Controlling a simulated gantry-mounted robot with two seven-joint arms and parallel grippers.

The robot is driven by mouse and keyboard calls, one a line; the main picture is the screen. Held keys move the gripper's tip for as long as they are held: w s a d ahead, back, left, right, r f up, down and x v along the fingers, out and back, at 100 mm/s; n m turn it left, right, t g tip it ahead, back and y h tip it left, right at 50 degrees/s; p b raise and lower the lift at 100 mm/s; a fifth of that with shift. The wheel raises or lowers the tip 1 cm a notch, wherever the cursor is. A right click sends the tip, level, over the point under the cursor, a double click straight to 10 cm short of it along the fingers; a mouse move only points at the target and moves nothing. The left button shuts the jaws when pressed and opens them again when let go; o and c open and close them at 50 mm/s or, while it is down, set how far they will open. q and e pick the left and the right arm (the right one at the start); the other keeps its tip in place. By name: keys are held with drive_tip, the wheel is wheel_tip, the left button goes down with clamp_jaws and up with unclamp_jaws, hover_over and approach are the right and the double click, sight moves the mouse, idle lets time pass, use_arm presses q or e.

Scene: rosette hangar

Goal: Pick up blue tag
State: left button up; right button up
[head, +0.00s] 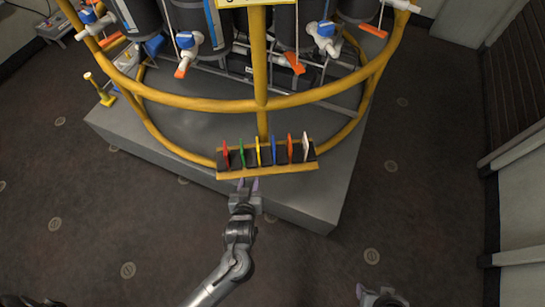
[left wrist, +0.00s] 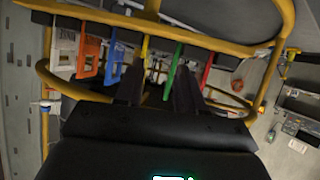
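The blue tag (head: 273,151) stands in a dark rack on a yellow bar, between the yellow tag (head: 258,151) and the orange tag (head: 290,148). In the left wrist view the blue tag (left wrist: 115,64) hangs left of my fingers. My left gripper (head: 248,184) is open and empty, just in front of the rack and a little left of the blue tag in the head view.
The rack also holds a red tag (head: 226,154), a green tag (head: 241,153) and a white tag (head: 305,147). A yellow tubular frame (head: 200,103) with bottles and valves rises behind it on a grey plinth (head: 318,205). Floor in front is clear.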

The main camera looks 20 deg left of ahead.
use_arm(q)
drive_tip(key=w+d+f+n+t+y+b, duration=0.1)
drive_tip(key=w+d+f+t+y+b, duration=0.1)
drive_tip(key=w+d+y+b, duration=0.15)
drive_tip(key=r+t+y+b, duration=0.1)
drive_tip(key=r+t+b, duration=0.1)
drive_tip(key=b, duration=0.2)
hover_over(274, 164)
drive_tip(key=s, duration=0.1)
drive_tip(key=shift+d, duration=0.3)
drive_tip(key=shift+w+a, duration=0.15)
drive_tip(key=shift+w+a+f+b, duration=0.1)
drive_tip(key=shift+w+f+b, duration=0.05)
drive_tip(key=shift+w+b, duration=0.25)
drive_tip(key=b+x, duration=0.1)
drive_tip(key=x, duration=0.2)
drive_tip(key=shift+w+b, duration=0.15)
drive_tip(key=shift+b, duration=0.25)
drive_tip(key=shift+w+a, duration=0.25)
drive_tip(key=shift+w, duration=0.25)
use_arm(e)
wheel_tip(274, 164, down, 12)
drive_tip(key=shift+d, duration=0.15)
use_arm(q)
drive_tip(key=shift+s, duration=0.1)
drive_tip(key=shift+c, duration=0.3)
